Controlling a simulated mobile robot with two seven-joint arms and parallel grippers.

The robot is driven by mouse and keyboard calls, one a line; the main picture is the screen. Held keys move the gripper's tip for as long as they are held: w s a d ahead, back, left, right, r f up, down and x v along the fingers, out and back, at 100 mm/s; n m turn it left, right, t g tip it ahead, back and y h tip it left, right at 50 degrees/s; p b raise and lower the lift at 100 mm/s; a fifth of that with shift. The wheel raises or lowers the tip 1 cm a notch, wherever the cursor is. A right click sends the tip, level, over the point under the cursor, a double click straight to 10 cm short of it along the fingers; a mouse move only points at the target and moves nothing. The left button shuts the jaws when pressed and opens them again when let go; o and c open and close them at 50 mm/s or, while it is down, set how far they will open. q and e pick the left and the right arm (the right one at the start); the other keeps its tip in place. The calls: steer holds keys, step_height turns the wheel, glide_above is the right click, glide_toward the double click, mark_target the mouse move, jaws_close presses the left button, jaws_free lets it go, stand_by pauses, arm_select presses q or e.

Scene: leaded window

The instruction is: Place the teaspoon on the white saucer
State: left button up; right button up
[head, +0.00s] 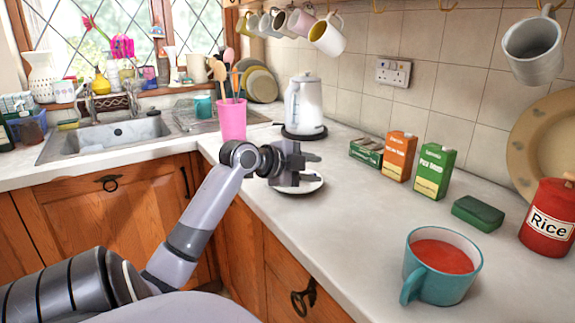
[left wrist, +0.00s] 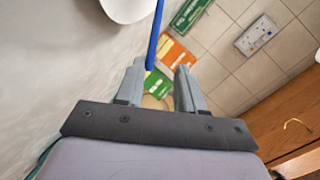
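The white saucer (head: 317,185) lies on the counter, partly hidden behind my left gripper (head: 308,169). Part of a white rounded dish, which looks like the saucer, shows at the top of the left wrist view (left wrist: 124,9). My left gripper is above the saucer, with its two fingers apart, also seen in the left wrist view (left wrist: 159,84). A thin blue handle, probably the teaspoon (left wrist: 155,36), runs past the dish's edge, its end near one finger. I cannot tell whether it touches that finger. I cannot make it out in the head view. My right gripper is out of view.
A pink cup (head: 232,120) of utensils and a white kettle (head: 304,105) stand behind the saucer. Cartons (head: 434,172), a green sponge (head: 478,213), a teal mug (head: 441,277) and a red rice tin (head: 549,216) stand to the right. The counter's middle (head: 370,215) is clear.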

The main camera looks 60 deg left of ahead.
arm_select(q)
steer(key=v, duration=1)
steer(key=shift+b, duration=0.3)
